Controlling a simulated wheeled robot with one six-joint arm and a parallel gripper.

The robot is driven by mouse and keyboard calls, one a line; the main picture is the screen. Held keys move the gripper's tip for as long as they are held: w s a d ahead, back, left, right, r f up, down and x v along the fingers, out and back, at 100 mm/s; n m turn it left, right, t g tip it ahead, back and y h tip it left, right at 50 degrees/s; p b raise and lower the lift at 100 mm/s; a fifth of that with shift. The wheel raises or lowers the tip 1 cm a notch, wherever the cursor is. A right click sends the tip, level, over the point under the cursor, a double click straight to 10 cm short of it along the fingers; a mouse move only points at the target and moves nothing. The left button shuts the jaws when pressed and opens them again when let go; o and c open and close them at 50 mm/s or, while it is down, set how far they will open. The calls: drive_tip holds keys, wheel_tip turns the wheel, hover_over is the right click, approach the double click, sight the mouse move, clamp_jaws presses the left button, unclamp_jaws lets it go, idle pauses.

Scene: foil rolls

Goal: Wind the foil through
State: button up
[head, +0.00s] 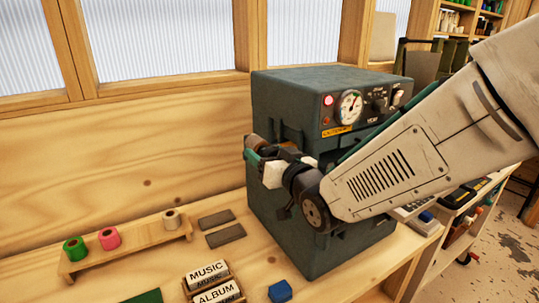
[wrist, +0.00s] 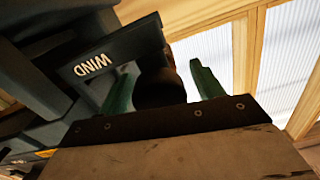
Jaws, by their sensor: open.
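The dark teal machine (head: 290,215) stands on the wooden bench, with a gauge and a lit red lamp on its upper front. In the wrist view a dark plate (wrist: 110,52) lettered WIND appears upside down. A dark brown rounded knob (wrist: 160,88) sits beside that plate, between the green fingers of my gripper (wrist: 163,82). The fingers stand apart, with a visible gap on the right; contact on the left cannot be told. In the head view my gripper (head: 250,154) is at the machine's left front, and my arm hides part of the machine's front.
Green (head: 75,248), pink (head: 109,238) and cream (head: 171,219) rolls sit on a wooden rack (head: 130,249) at left. Two dark flat bars (head: 225,236), MUSIC (head: 208,273) and ALBUM (head: 217,294) blocks and a blue block (head: 280,291) lie nearer. A wooden wall stands behind.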

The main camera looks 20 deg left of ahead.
drive_tip(key=c, duration=1)
drive_tip(key=shift+m, duration=0.3)
drive_tip(key=shift+m, duration=3.9)
drive_tip(key=shift+f, duration=0.1)
